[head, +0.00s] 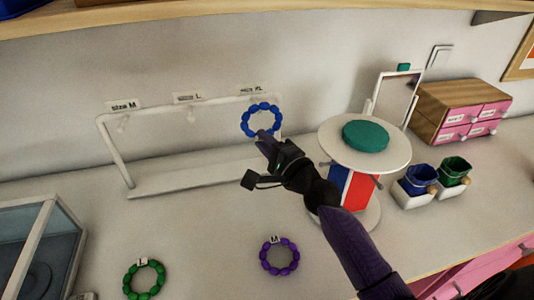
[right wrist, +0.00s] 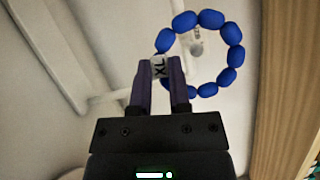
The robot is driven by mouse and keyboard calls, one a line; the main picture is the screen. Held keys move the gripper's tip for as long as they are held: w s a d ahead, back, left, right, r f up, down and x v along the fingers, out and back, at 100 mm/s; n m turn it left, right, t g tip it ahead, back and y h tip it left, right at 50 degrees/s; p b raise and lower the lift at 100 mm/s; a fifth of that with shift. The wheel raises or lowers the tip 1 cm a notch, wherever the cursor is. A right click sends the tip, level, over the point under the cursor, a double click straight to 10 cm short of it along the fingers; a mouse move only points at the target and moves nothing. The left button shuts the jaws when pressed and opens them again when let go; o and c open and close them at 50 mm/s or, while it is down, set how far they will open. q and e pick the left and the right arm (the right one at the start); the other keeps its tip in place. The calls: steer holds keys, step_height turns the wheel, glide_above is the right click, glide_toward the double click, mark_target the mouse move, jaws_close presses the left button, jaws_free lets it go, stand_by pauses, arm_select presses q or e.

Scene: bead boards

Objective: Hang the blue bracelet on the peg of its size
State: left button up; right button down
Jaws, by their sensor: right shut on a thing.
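The blue bracelet (head: 262,106) is a ring of blue beads with a tag. My right gripper (head: 266,138) is shut on it at its lower edge and holds it up in front of the rack's right end. In the right wrist view the bracelet (right wrist: 236,56) stands above the fingers (right wrist: 162,85), and its tag (right wrist: 159,68) reads XL. The white rack (head: 110,150) has labels for size M (head: 124,106), L (head: 188,97) and XL (head: 250,91). The XL peg (right wrist: 196,49) shows through the ring in the wrist view; whether it passes through the ring I cannot tell. My left gripper is out of view.
A green bracelet (head: 127,278) tagged L and a purple one (head: 265,256) tagged M lie on the table. A round white stand (head: 335,146) with a teal disc (head: 365,135) is right of the rack, near my right arm. A glass case (head: 48,255) stands at left.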

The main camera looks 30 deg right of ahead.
steer(key=w+d+f+b, duration=0.1)
steer(key=w+b, duration=0.4)
steer(key=w, duration=0.1)
steer(key=shift+w+d+f, duration=0.35)
stand_by(0.6)
steer(key=c, duration=0.5)
jaws_free()
steer(key=s+d+p, duration=0.1)
steer(key=s, duration=0.9)
steer(key=shift+d+f, duration=0.2)
steer(key=shift+f, duration=0.1)
